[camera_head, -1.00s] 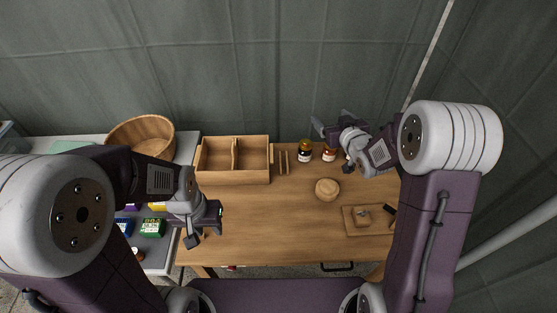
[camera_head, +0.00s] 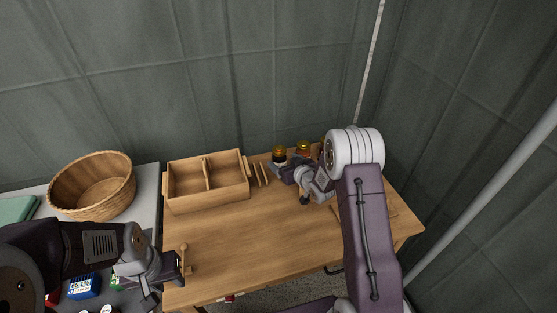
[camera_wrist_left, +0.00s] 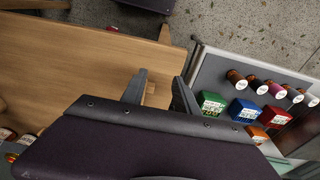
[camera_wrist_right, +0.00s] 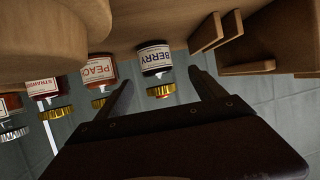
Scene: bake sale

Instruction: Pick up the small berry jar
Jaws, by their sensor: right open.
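The small berry jar (camera_wrist_right: 156,58) has dark contents, a white BERRY label and a gold lid. It stands at the table's back, left in the jar row, in the head view (camera_head: 279,153). My right gripper (camera_wrist_right: 161,92) is open and empty, facing the jar; the jar appears between its fingers in the right wrist view, where everything is upside down. In the head view this gripper (camera_head: 287,172) is close in front of the jar; contact cannot be told. My left gripper (camera_wrist_left: 160,80) is at the table's left front edge, fingers apart beside a small wooden piece (camera_wrist_left: 150,88).
A peach jar (camera_wrist_right: 99,70) and a strawberry jar (camera_wrist_right: 43,88) stand beside the berry jar. Upright wooden slats (camera_head: 261,174) and a divided wooden box (camera_head: 208,202) are to its left. A round basket (camera_head: 92,186) is on the side table. The table's middle is clear.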

